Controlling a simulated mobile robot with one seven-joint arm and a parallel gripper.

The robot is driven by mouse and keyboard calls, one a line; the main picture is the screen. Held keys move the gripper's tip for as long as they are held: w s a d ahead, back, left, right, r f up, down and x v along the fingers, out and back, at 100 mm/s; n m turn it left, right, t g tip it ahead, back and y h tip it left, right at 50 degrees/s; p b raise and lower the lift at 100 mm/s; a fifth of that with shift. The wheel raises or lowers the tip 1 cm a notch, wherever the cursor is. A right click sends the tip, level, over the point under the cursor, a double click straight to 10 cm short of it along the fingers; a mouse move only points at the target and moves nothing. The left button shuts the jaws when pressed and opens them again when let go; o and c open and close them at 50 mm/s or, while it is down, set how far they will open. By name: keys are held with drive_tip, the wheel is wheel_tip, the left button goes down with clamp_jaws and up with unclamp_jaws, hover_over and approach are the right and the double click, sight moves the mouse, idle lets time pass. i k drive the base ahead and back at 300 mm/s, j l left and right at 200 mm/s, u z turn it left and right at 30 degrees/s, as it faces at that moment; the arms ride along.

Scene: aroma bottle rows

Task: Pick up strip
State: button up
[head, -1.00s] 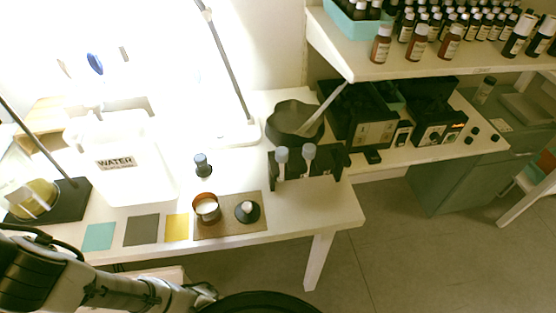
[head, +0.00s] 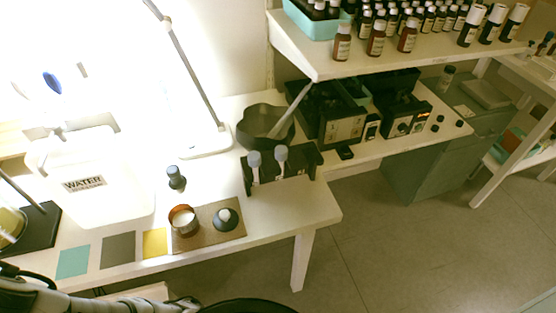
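I cannot make out a thing that is plainly a strip. Flat coloured pieces lie in a row near the front edge of the white table (head: 270,215): a teal one (head: 73,262), a grey one (head: 118,250) and a yellow one (head: 155,243). To their right a brown mat (head: 205,243) holds an amber cup with pale content (head: 184,220) and a dark round piece with a pale top (head: 226,219). Part of my arm shows at the bottom left edge, below the table front. My gripper's fingers cannot be seen.
A water container (head: 95,195) stands on the left, a small dark bottle (head: 176,178) mid-table. A black rack (head: 285,168) with two grey-capped items and a dark pot (head: 262,128) stand at the back right. A bottle shelf (head: 400,62) overhangs the right.

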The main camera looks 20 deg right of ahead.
sight(280, 151)
drive_tip(key=k+l+u, duration=0.1)
drive_tip(key=l+u, duration=0.25)
drive_tip(key=k+l+u, duration=0.1)
drive_tip(key=u, duration=0.25)
drive_tip(key=k+l+u, duration=0.2)
drive_tip(key=u, duration=0.15)
